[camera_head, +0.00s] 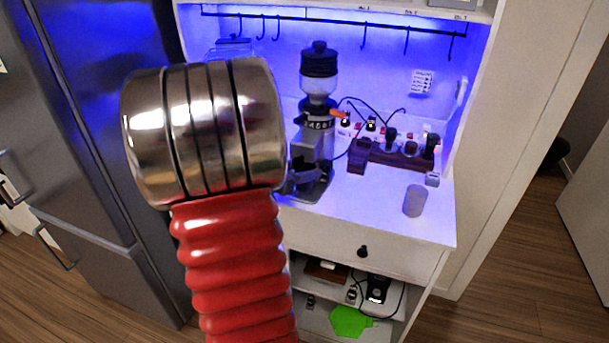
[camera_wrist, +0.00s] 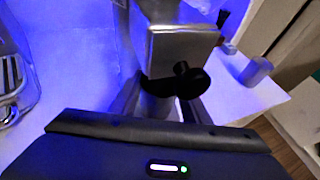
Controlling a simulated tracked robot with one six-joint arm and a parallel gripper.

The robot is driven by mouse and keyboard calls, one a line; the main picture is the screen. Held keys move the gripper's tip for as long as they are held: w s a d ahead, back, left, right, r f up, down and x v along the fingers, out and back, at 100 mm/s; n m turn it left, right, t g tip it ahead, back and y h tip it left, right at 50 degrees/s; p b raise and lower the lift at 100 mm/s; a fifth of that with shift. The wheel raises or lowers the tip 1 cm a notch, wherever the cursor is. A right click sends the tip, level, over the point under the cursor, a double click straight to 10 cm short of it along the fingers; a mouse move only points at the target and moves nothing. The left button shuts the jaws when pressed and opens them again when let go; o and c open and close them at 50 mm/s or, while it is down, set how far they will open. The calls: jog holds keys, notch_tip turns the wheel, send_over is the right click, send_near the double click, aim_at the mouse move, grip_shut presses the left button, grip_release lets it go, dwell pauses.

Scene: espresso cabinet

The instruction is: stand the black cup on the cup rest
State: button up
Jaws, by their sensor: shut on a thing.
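Only a dark part of the cup shows between the fingers. The cup rest is not clearly visible there, so I cannot tell whether the cup touches it. In the head view my arm hides most of the gripper.
A grey translucent cup (camera_head: 415,200) stands near the counter's (camera_head: 375,215) right front. A dark brown holder (camera_head: 398,155) with tools is behind it. A wire-and-glass item (camera_wrist: 12,85) is at the left in the wrist view. Hooks hang above; the front counter is mostly clear.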

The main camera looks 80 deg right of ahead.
jog(key=shift+s+d+f, duration=0.15)
jog(key=shift+d+f, duration=0.1)
jog(key=shift+f, duration=0.5)
jog(key=o, duration=1.1)
jog(key=shift+f, duration=0.1)
jog(key=shift+o, duration=0.4)
jog(key=o, duration=0.9)
jog(key=shift+a, duration=0.1)
jog(key=w+a, duration=0.1)
jog(key=a, duration=0.1)
jog(key=w+a, duration=0.1)
jog(key=a, duration=0.2)
jog(key=w+a, duration=0.2)
jog(key=shift+a, duration=0.4)
